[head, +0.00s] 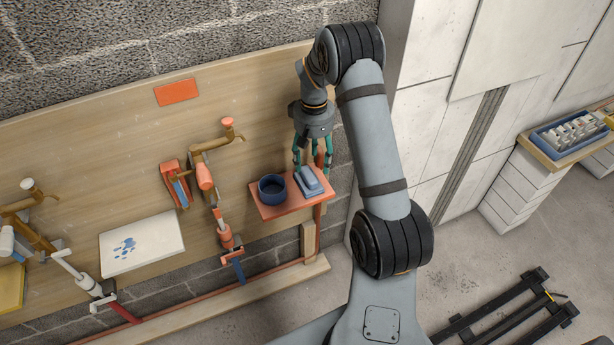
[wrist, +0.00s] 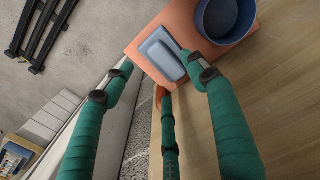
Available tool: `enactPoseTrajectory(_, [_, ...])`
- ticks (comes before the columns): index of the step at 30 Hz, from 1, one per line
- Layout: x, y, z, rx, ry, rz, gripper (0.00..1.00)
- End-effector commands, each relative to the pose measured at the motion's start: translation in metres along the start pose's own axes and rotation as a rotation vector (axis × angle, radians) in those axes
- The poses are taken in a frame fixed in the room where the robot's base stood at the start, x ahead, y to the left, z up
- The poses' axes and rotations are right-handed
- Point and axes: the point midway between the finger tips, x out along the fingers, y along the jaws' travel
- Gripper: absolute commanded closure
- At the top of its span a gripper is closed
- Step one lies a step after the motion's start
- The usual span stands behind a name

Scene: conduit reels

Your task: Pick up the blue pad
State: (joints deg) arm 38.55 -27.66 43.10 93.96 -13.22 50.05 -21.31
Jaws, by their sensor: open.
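The blue pad (head: 308,181) is a small light-blue block with rounded edges. It lies on an orange shelf (head: 263,207), to the right of a dark blue bowl (head: 271,188). In the wrist view the pad (wrist: 160,55) lies on the shelf just beyond the fingers. My gripper (head: 312,163) is above the pad, pointing down, with its green fingers spread. In the wrist view my gripper (wrist: 160,80) is open and empty, with one finger on each side and a third at the bottom. The right fingertip overlaps the pad's edge; I cannot tell whether it touches.
The bowl (wrist: 223,18) stands close beside the pad and the right finger. A wooden wall board (head: 100,160) is behind the shelf. A white panel (head: 142,244) and orange-brown taps (head: 205,145) are to the left. White cabinets (head: 450,130) stand right.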

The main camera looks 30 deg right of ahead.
Motion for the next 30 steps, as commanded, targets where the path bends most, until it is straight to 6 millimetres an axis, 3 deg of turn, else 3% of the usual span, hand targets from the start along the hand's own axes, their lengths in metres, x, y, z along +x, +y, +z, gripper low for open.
enactPoseTrajectory(18, [0.067, -0.002, -0.008, 0.001, -0.001, -0.001, 0.43])
enactPoseTrajectory(26, [0.069, -0.002, -0.009, 0.001, 0.001, -0.001, 0.43])
enactPoseTrajectory(30, [0.069, -0.002, -0.009, 0.001, 0.001, -0.001, 0.51])
